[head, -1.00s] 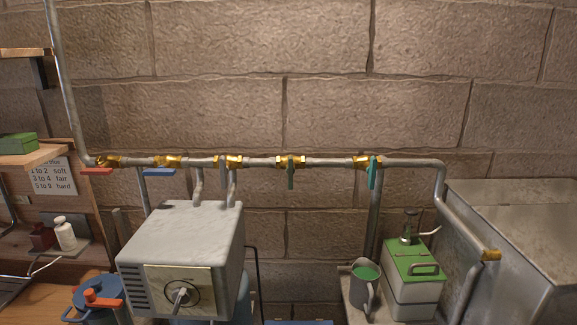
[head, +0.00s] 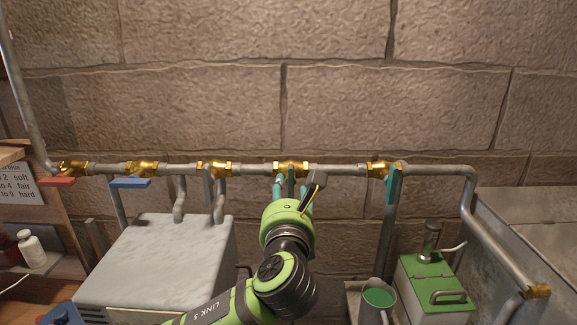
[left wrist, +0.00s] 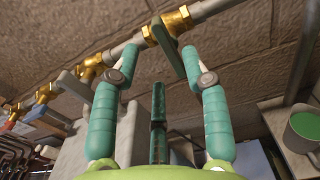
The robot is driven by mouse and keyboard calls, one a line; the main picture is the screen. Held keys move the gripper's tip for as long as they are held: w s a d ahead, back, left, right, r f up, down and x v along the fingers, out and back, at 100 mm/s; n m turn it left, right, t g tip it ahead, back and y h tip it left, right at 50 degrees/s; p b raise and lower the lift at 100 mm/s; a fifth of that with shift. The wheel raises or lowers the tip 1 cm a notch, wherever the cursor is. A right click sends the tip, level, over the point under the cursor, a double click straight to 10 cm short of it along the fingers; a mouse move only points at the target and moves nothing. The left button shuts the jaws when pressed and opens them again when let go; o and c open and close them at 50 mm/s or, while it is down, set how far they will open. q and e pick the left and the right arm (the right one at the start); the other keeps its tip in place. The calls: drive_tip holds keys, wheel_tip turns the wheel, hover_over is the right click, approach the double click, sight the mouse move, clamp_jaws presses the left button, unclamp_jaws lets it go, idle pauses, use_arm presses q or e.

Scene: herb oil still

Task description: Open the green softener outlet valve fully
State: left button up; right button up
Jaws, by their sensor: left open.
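Two valves with green levers sit on the wall pipe. The middle green lever (head: 291,181) hangs down, across the pipe, from its brass valve (head: 290,168). The right green lever (head: 393,185) also hangs down. My left gripper (head: 291,190) is open and reaches up at the middle green lever. In the left wrist view, the open left gripper (left wrist: 158,65) has its teal fingers on either side of this green lever (left wrist: 170,42), just below the valve. I cannot tell whether the fingers touch it. My right gripper is not in view.
A grey lever (head: 207,188) hangs left of the middle valve. Red (head: 57,181) and blue (head: 130,183) levers lie farther left, along the pipe. A grey box (head: 155,262) stands below. A mug (head: 378,302), a green-topped container (head: 433,280) and a metal sink (head: 520,215) are at right.

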sight(289, 176)
use_arm(q)
drive_tip(key=w+p, duration=0.2)
drive_tip(key=w, duration=0.1)
drive_tip(key=w+p, duration=0.1)
drive_tip(key=w, duration=0.1)
drive_tip(key=shift+w+r, duration=0.25)
drive_tip(key=shift+r, duration=0.15)
drive_tip(key=shift+w+f, duration=0.1)
drive_tip(key=shift+w, duration=0.35)
drive_tip(key=c, duration=0.8)
clamp_jaws()
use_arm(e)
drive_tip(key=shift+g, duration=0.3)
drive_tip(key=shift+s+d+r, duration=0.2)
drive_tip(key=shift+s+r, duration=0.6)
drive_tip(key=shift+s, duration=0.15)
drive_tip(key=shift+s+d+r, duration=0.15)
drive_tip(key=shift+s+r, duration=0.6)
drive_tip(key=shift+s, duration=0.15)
